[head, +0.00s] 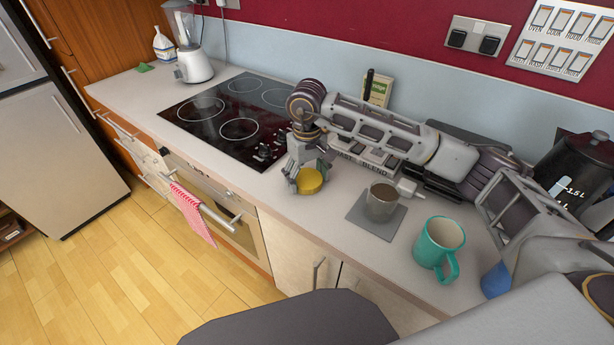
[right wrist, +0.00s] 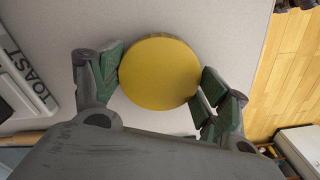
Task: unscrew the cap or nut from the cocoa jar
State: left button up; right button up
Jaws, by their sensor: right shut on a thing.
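My right gripper (head: 307,172) is shut on a round yellow cap (head: 310,181), above the counter beside the hob. In the right wrist view the cap (right wrist: 160,72) sits between the green finger pads of the right gripper (right wrist: 160,85), with bare counter showing around it. A clear jar (head: 382,201) with brown contents, seemingly the cocoa jar, stands upright on a grey square mat (head: 364,216). It has no cap on it, and the gripper is to its left, apart from it. My left gripper is not in view.
A teal mug (head: 439,245) stands right of the mat, near the front edge. A toaster (head: 370,158) sits behind my right arm, and a dark kettle (head: 577,172) is at the far right. The black hob (head: 230,115) lies left of the gripper.

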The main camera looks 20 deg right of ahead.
jog(key=shift+f, duration=0.15)
dwell(0.3)
jog(key=o, duration=1.2)
jog(key=shift+r, duration=6)
grip_shut()
